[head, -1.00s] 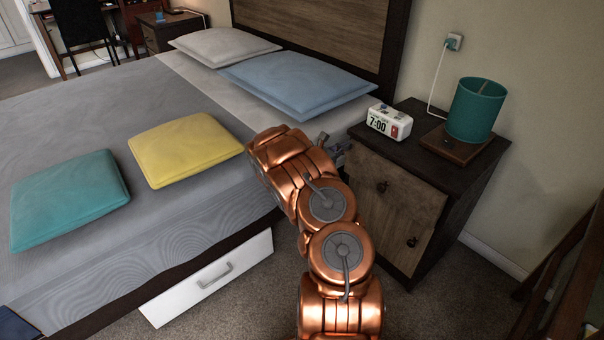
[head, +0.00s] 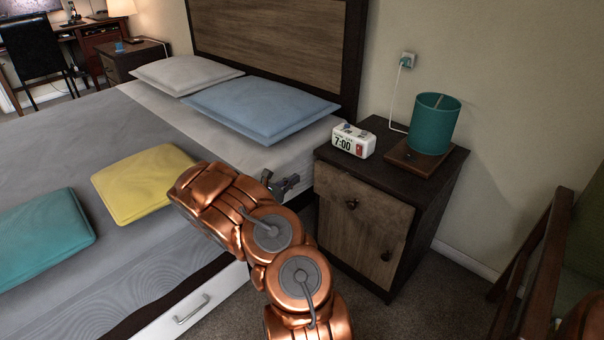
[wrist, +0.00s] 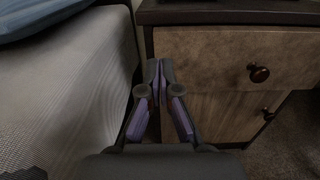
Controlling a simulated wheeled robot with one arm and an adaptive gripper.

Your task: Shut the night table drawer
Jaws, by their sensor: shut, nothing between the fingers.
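The night table (head: 437,185) stands right of the bed, with a dark top and wooden front. Its upper drawer (head: 375,196) has a dark round knob (head: 351,204). The drawer front (wrist: 215,55) also shows in the wrist view, with its knob (wrist: 259,74) right of my fingers. My gripper (head: 284,184) is shut and empty, left of the night table beside the bed. In the wrist view its fingertips (wrist: 159,66) overlap the drawer's left edge; contact cannot be told.
A white alarm clock (head: 353,141) and a teal lamp (head: 435,124) stand on the night table. The bed (head: 150,150) with pillows fills the left. A wooden chair (head: 535,265) stands at the right. Carpet (head: 350,305) is clear before the night table.

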